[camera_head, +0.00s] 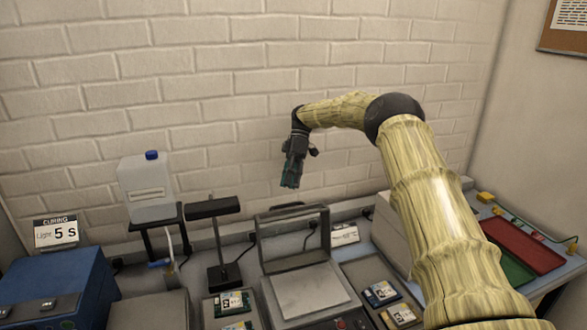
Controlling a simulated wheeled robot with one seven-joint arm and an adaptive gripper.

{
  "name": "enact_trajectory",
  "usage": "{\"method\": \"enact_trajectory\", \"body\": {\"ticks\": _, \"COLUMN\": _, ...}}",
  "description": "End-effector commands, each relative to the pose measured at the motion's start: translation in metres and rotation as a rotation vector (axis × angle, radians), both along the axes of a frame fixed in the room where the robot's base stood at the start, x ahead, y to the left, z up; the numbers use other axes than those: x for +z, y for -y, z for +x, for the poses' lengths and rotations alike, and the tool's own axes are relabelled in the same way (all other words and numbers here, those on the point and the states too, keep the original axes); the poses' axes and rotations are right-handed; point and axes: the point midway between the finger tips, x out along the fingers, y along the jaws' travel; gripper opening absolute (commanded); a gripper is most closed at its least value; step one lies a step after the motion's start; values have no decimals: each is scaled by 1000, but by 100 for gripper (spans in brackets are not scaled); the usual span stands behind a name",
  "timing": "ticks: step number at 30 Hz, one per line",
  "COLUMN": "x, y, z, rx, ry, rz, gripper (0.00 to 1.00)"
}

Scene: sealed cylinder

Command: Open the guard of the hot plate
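The hot plate (310,291) is a grey unit with a flat light-grey top, at the lower middle of the head view. Its guard (294,262) is a grey frame that appears to stand upright at the back of the plate, and the plate's top shows uncovered in front of it. My gripper (290,184), dark with teal fingers, hangs pointing down above and behind the guard, near the brick wall. It is apart from the guard and nothing shows in it. Its fingers are too small to tell whether they are open or shut.
A black lamp-like stand (219,240) and a white bottle with blue cap (149,190) stand left of the hot plate. A blue box (60,290) is farther left. Small cards lie on trays at both sides. Red (522,246) and green trays are at the right. Air above the plate is clear.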

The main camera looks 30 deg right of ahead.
Motion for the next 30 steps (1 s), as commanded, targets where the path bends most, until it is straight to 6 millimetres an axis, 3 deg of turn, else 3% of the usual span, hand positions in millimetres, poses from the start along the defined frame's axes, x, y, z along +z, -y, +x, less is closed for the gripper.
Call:
{"method": "enact_trajectory", "body": {"ticks": 10, "x": 28, "y": 18, "z": 17, "rx": -1, "ry": 0, "rz": -2, "gripper": 33}}
{"method": "enact_trajectory", "body": {"ticks": 25, "x": 36, "y": 22, "z": 20, "rx": 1, "ry": -2, "rz": 0, "gripper": 33}}
{"method": "enact_trajectory", "body": {"ticks": 30, "x": 34, "y": 21, "z": 20, "rx": -1, "ry": -2, "rz": -1, "gripper": 4}}
